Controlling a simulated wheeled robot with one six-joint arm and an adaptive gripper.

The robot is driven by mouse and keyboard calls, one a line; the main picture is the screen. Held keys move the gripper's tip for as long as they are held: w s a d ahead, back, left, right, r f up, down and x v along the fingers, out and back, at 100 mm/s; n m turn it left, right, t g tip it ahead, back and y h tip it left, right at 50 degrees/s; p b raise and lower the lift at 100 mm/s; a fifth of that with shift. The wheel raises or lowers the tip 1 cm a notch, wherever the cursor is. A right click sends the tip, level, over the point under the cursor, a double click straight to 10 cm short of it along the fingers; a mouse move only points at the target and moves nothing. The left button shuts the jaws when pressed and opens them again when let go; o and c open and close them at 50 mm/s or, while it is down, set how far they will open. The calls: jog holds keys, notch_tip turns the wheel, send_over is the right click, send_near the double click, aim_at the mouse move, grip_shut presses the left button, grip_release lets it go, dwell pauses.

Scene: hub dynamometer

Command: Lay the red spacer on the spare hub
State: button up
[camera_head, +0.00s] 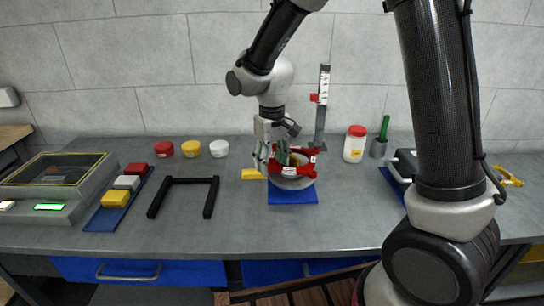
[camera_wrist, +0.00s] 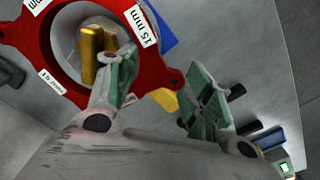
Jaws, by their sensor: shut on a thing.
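The red spacer (camera_head: 307,169) is a flat red ring with white labels, one reading "15 mm". It is over a round grey hub (camera_head: 291,183) on a blue mat (camera_head: 292,197) in the head view. In the wrist view, the spacer (camera_wrist: 152,72) surrounds a brass post (camera_wrist: 92,50). My gripper (camera_head: 276,158) comes down on the ring's left side. In the wrist view, my gripper (camera_wrist: 165,90) has one finger at the ring and the other beyond its outer edge. I cannot tell whether the spacer touches the hub.
A yellow piece (camera_head: 254,174) lies left of the mat. A grey column with a red slider (camera_head: 320,105) stands behind it. A black U-shaped frame (camera_head: 184,180), a blue tray (camera_head: 100,224) of blocks and several jars stand around. Bench in front is clear.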

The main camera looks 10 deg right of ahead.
jog(key=shift+f, duration=1.4)
jog(key=shift+s+f, duration=0.15)
jog(key=shift+f, duration=0.15)
jog(key=shift+s+d+f, duration=0.1)
jog(key=shift+s+f, duration=0.05)
jog(key=o, duration=1.5)
jog(key=shift+f, duration=0.1)
jog(key=shift+o, duration=0.2)
jog(key=shift+w, duration=0.25)
